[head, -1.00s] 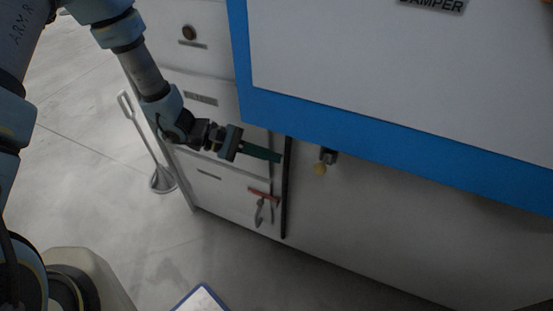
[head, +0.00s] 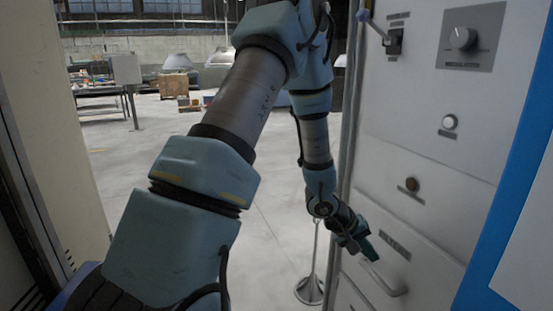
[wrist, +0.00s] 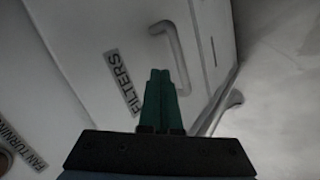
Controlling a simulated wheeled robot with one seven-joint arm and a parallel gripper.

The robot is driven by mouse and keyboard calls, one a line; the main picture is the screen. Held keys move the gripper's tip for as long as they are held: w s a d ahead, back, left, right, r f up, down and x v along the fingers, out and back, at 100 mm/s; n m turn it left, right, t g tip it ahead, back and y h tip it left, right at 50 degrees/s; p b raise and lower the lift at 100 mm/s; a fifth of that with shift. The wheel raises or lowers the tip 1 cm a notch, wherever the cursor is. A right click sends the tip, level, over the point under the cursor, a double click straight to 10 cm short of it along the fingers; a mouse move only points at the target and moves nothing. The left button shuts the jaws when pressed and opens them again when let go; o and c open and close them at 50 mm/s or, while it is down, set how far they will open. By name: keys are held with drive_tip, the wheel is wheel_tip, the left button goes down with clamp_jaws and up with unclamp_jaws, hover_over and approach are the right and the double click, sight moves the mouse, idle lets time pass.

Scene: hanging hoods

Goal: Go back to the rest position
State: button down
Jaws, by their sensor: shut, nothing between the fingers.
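My gripper (head: 368,246) is at the end of my arm, low in front of the white cabinet (head: 400,120) in the head view. In the wrist view its green fingers (wrist: 160,100) are together with nothing between them. Behind the fingers is a white panel labelled FILTERS (wrist: 122,82) with a grey handle (wrist: 172,50). I cannot tell from the pictures how far the fingertips are from that panel.
The cabinet bears a knob (head: 463,38), a white button (head: 449,122) and a brown button (head: 411,184). A post on a round base (head: 310,290) stands near my arm. A light wall (head: 50,120) is at left. Open floor lies behind, with a table (head: 105,88) and boxes (head: 174,86).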

drive_tip(key=w+a+r+t+y, duration=0.1)
drive_tip(key=w+a+r+y, duration=0.15)
drive_tip(key=a, duration=0.55)
drive_tip(key=w+a+r+t+y, duration=0.1)
drive_tip(key=w+a+r+y, duration=0.15)
drive_tip(key=a, duration=0.45)
drive_tip(key=w+a+r+t+y, duration=0.1)
drive_tip(key=w+a+r+t, duration=0.15)
drive_tip(key=a, duration=0.55)
drive_tip(key=s+a+r+g+y, duration=0.1)
drive_tip(key=s+a+r+g, duration=0.2)
drive_tip(key=s+a, duration=0.7)
wheel_tip(320, 180, up, 3)
drive_tip(key=shift+s+a+f+n+y, duration=0.2)
drive_tip(key=shift+s+a+n+y, duration=0.1)
drive_tip(key=shift+s, duration=0.15)
drive_tip(key=shift+g, duration=0.25)
